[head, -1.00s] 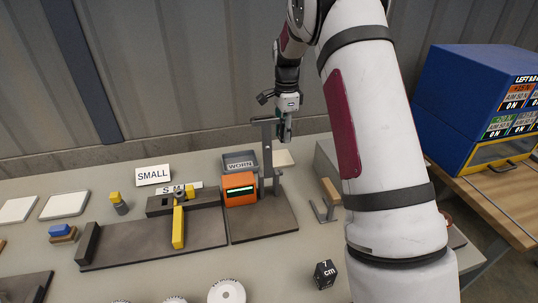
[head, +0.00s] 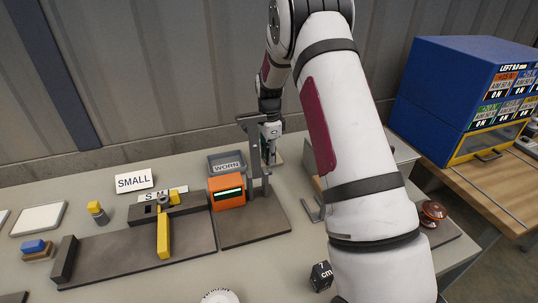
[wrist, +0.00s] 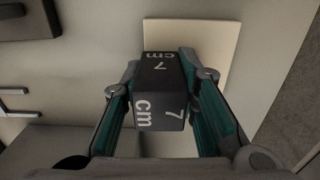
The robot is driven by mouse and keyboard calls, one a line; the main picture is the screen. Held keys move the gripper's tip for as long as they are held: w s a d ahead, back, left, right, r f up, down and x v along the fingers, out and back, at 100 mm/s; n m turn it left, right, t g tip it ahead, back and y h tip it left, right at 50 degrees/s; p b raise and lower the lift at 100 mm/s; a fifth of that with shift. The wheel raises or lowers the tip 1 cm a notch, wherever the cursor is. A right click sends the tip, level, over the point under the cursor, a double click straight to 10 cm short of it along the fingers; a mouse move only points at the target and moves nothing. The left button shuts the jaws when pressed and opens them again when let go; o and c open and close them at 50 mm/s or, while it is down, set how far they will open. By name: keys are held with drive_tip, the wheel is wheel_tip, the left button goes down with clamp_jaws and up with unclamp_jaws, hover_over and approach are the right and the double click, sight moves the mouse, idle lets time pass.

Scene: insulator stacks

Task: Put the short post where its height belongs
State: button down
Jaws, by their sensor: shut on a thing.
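My gripper (wrist: 160,78) is shut on a dark block (wrist: 162,92) marked "7 cm" in the wrist view. A cream square pad (wrist: 213,45) shows behind the block; I cannot tell whether they touch. In the head view my gripper (head: 268,155) is low behind the grey upright stand (head: 255,185), which partly hides it. A small grey post with a yellow top (head: 97,212) stands at left, apart from my gripper. I cannot tell surely which thing is the short post.
An orange box with a lit display (head: 226,191) adjoins the stand, before a grey "WORN" tray (head: 227,163). A red-brown insulator (head: 433,211) and blue cabinet (head: 450,95) are right. The front middle table is mostly clear.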

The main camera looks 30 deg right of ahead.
drive_tip(key=c, duration=1.2)
unclamp_jaws()
drive_tip(key=shift+f, duration=0.1)
drive_tip(key=shift+c, duration=0.2)
wheel_tip(320, 180, up, 12)
drive_tip(key=shift+r+p, duration=0.2)
drive_tip(key=shift+p, duration=0.65)
